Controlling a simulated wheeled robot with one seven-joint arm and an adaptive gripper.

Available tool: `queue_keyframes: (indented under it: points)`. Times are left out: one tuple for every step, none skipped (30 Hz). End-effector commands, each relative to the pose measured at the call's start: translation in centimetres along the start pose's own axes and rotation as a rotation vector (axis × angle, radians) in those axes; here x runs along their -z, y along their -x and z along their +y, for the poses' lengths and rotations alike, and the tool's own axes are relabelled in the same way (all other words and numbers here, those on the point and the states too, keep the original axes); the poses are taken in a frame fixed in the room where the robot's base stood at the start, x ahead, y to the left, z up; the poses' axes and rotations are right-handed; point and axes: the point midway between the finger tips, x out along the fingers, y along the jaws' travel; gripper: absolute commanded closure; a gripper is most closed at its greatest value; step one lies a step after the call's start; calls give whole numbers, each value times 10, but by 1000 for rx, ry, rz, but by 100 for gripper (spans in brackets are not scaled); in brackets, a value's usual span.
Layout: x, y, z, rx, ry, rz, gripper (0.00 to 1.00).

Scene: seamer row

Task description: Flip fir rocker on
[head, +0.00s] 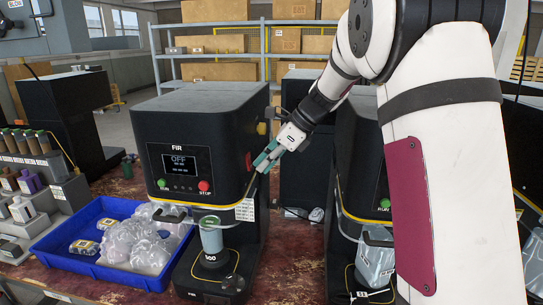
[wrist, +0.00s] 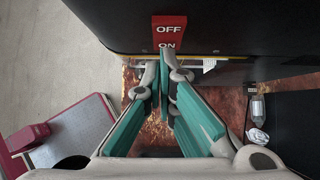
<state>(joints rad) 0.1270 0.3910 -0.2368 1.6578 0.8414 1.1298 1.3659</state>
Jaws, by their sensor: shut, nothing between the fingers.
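The black seamer labelled FIR (head: 218,120) stands in the middle of the head view. Its screen (head: 180,164) reads OFF. The red rocker (wrist: 169,32), marked OFF above and ON below, is on the machine's dark side in the wrist view. I cannot tell which half is pressed in. My gripper (wrist: 166,62) is shut and empty, with its teal-padded fingers pointing at the rocker. The fingertips are just below the ON mark; I cannot tell whether they touch. In the head view my gripper (head: 262,163) is at the machine's right side.
A blue tray (head: 97,268) with plastic-wrapped goods stands left of the machine. A can (head: 211,236) sits under its head. Another dark seamer (head: 352,160) stands to the right, partly behind my arm. A yellow-edged ledge (wrist: 215,58) runs below the rocker.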

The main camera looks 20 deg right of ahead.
Motion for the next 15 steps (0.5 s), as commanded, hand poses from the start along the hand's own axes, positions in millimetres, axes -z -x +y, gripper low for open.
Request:
queue_keyframes:
  points:
    - [0,-1,0,0,0,0,100]
    - [0,-1,0,0,0,0,100]
    - [0,-2,0,0,0,0,100]
    - [0,-2,0,0,0,0,100]
    - [0,-2,0,0,0,0,100]
    - [0,-2,0,0,0,0,100]
    - [0,-2,0,0,0,0,100]
    - [0,-2,0,0,0,0,100]
    - [0,-2,0,0,0,0,100]
    - [0,-2,0,-1,0,0,100]
    - [-1,-4,0,-1,1,0,100]
    - [-2,-7,0,-3,1,0,100]
    - [-4,-10,0,-4,1,0,100]
    - [-3,-10,0,-2,0,0,100]
    - [-3,-10,0,-2,0,0,100]
